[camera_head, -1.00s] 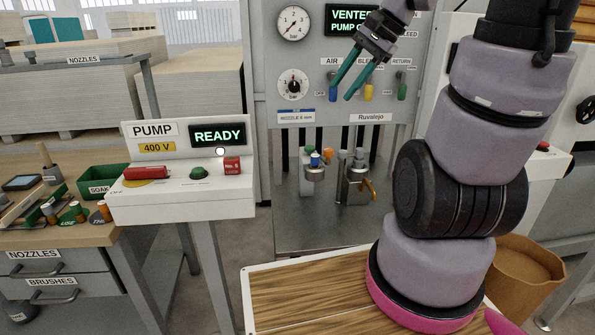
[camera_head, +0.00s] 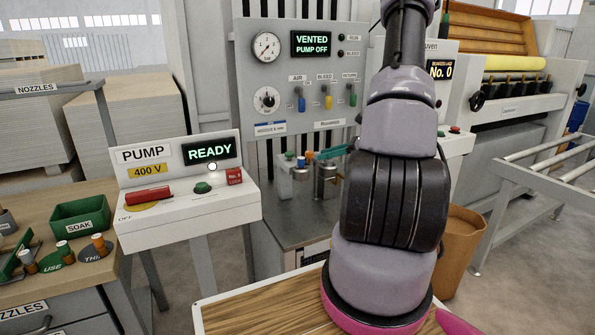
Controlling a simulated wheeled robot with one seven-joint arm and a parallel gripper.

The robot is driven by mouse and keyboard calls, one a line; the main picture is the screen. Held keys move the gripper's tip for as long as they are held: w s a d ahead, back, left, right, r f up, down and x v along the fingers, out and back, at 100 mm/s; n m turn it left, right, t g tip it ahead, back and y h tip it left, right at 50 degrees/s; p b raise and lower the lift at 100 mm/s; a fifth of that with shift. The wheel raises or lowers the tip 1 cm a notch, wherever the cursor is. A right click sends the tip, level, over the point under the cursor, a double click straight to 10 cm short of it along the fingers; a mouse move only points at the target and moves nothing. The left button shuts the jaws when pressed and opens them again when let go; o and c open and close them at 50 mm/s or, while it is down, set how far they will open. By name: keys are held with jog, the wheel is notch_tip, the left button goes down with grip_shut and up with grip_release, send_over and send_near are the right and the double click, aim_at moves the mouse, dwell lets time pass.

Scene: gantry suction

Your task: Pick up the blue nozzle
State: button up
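The small blue nozzle (camera_head: 301,161) stands upright in a cluster on a metal holder on the grey machine's shelf, below the gauge panel. A green-topped piece (camera_head: 289,156) is at its left and an orange one (camera_head: 309,156) at its right. My gripper (camera_head: 322,158) has teal fingers and shows just right of this cluster, near the second metal fitting (camera_head: 326,181). My arm hides the rest of the gripper. The fingers overlap in this view, so their gap does not show, and contact with any piece cannot be told.
The pump box (camera_head: 185,205) reads READY and stands at left front. The gauge panel (camera_head: 300,75) with AIR, BLEED and RETURN valves rises behind the shelf and reads VENTED, PUMP OFF. A green SOAK bin (camera_head: 80,216) sits on the left bench. A brown bin (camera_head: 459,255) stands at right.

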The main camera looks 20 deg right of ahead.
aim_at(301, 158)
jog(key=x, duration=0.9)
jog(key=shift+w+a+f, duration=0.15)
jog(key=shift+w+a, duration=0.05)
jog(key=shift+w, duration=0.1)
grip_shut()
